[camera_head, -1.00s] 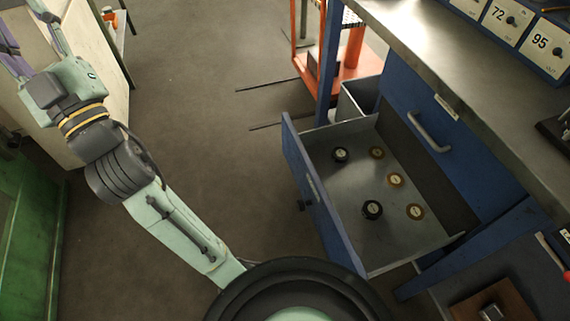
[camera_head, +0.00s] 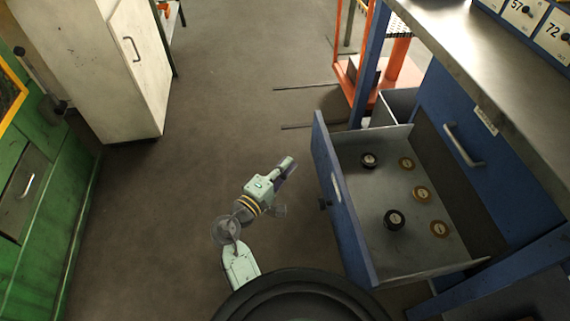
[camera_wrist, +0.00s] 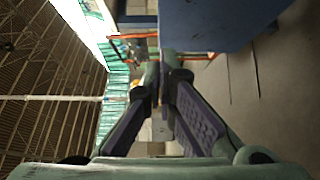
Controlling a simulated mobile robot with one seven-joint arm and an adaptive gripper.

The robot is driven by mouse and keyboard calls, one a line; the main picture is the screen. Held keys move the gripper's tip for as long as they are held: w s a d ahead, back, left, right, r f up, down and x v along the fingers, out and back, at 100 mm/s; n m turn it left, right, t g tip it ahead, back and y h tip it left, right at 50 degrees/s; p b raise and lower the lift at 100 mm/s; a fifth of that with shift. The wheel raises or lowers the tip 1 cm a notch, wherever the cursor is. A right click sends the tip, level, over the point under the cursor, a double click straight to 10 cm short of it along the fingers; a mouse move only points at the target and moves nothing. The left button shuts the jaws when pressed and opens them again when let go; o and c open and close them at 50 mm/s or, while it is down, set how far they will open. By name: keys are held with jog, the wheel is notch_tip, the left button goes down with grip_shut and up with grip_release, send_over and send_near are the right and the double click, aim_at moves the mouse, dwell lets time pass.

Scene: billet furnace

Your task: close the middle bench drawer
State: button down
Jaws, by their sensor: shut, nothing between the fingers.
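The open blue bench drawer (camera_head: 345,215) stands pulled far out from the bench on the right in the head view. Its grey tray holds several small round black and brown pieces. A small dark part sits on the outer face of its front. My gripper (camera_head: 290,164) is left of the drawer front, apart from it in the picture, and points up and right. In the wrist view my gripper (camera_wrist: 160,85) has its fingertips together with nothing between them. A blue panel (camera_wrist: 215,22) fills the top right there; I cannot tell whether it is the drawer front.
A closed blue front with a grey handle (camera_head: 463,147) lies beyond the drawer, below the metal benchtop (camera_head: 480,70). An orange-framed cart (camera_head: 348,75) stands behind the drawer. A white cabinet (camera_head: 125,80) and green machine (camera_head: 45,200) are left. The floor between is clear.

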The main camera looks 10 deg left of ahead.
jog(key=shift+w+d+p, duration=1.4)
jog(key=shift+w+d, duration=2.05)
jog(key=shift+w, duration=0.15)
